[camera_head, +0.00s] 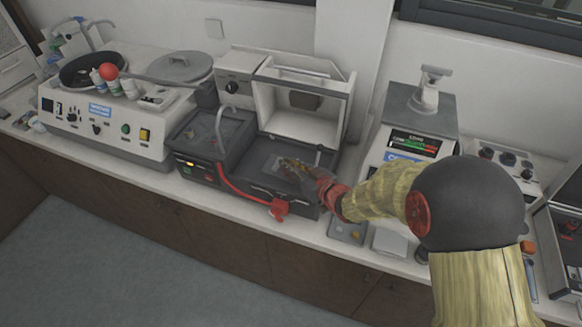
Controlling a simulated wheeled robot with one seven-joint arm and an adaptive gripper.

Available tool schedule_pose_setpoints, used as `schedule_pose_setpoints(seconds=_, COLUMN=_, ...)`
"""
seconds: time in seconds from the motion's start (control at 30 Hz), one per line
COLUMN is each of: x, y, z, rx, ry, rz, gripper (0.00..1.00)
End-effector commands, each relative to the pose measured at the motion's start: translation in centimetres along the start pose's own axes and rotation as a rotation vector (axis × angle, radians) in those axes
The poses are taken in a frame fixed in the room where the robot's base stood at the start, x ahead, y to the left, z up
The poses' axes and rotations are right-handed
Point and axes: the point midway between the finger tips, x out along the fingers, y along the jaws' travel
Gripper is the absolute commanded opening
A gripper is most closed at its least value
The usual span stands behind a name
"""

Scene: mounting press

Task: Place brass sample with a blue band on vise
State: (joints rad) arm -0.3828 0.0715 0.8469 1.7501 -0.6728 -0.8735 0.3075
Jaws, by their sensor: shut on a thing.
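My gripper (298,169) reaches in from the right, over the bed of the open cutting machine (262,184). It is shut on a small brassy piece, which I take to be the brass sample (288,163). The fingers cover much of it, and its blue band cannot be made out at this size. The vise cannot be told apart clearly; a pale plate (268,164) lies on the machine's bed beside the fingertips. I cannot tell whether the sample touches the bed.
A grinder-polisher (105,125) stands left, a press with a display (413,143) right. A small tray (347,231) lies under my forearm.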

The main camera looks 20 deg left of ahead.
Motion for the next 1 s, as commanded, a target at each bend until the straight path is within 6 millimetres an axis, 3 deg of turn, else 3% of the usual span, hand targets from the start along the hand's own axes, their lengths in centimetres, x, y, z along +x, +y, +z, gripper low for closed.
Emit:
schedule_pose_setpoints(seconds=0.37, x=0.14, y=0.02, z=0.17, rx=-0.002, ry=0.004, rz=0.0, gripper=0.0)
schedule_pose_setpoints(seconds=0.4, x=0.1, y=0.01, z=0.11, rx=-0.001, ry=0.003, rz=0.0, gripper=0.24)
schedule_pose_setpoints(seconds=0.7, x=0.09, y=0.01, z=0.07, rx=-0.001, ry=0.003, rz=0.0, gripper=0.4)
schedule_pose_setpoints(seconds=1.0, x=0.05, y=0.01, z=-0.05, rx=-0.001, ry=0.003, rz=0.0, gripper=0.4)
